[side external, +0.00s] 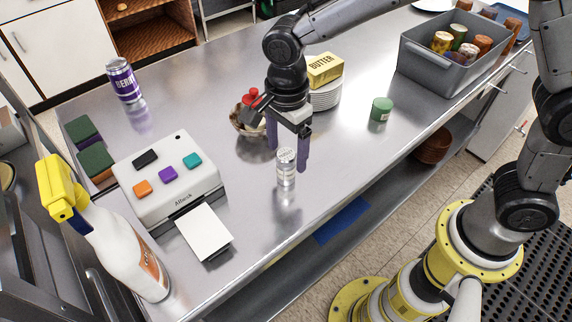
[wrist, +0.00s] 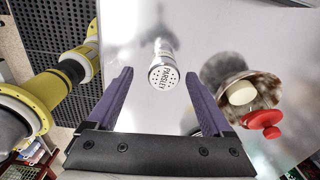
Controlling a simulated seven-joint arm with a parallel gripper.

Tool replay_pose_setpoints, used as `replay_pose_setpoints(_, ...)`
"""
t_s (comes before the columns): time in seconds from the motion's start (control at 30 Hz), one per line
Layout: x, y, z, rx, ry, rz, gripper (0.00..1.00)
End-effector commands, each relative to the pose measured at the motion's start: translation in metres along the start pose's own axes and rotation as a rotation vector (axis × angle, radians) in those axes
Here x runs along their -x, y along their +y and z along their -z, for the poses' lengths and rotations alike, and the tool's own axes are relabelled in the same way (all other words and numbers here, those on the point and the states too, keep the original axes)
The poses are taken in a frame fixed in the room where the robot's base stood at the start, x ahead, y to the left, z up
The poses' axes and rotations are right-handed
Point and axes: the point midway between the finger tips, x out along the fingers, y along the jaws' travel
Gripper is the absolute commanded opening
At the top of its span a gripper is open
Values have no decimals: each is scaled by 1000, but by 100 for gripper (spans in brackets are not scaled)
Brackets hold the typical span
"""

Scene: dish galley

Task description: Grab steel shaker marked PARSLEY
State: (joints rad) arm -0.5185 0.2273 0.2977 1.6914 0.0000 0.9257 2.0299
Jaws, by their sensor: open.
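The steel shaker (side external: 286,166) stands upright on the steel counter near its front edge in the side external view. I cannot tell the exact gap between fingertips and shaker.
A bowl with red-topped items (wrist: 262,95) sits close to the right finger. Stacked plates with a butter box (side external: 325,70) and a green tin (side external: 381,108) stand nearby. A label printer (side external: 168,180), spray bottle (side external: 125,250), can (side external: 124,80) and grey bin (side external: 430,70) are farther off.

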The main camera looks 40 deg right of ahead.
Motion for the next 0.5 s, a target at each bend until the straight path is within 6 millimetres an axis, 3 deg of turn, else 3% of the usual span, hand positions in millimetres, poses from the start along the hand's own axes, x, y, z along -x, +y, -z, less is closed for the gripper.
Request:
replay_pose_setpoints(0.17,-11,-1,1,-1,1,-2,84)
replay_pose_setpoints(0.5,-54,-5,2,-1,1,-1,84)
